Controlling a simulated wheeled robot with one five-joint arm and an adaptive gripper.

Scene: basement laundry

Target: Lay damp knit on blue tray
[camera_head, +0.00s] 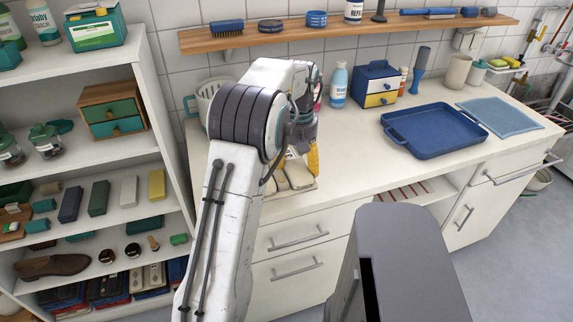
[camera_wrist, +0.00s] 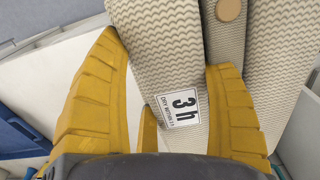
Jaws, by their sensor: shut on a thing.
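A cream ribbed knit (camera_wrist: 165,60) with a white "3 h" tag lies between the yellow fingers of my gripper (camera_wrist: 165,80) in the wrist view. My gripper is shut on it. In the head view my gripper (camera_head: 312,160) is low over the counter, partly hidden behind my arm, with cream pieces (camera_head: 298,174) beside it. The blue tray (camera_head: 410,148) stands on the counter to the right, empty, well apart from my gripper.
Similar cream textured pieces, one with a tan button (camera_wrist: 228,9), lie beside the held knit. A light-blue cloth (camera_head: 503,117) lies right of the tray. A small drawer box (camera_head: 375,85) and a bottle (camera_head: 338,86) stand behind. The counter (camera_head: 350,145) is clear between gripper and tray.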

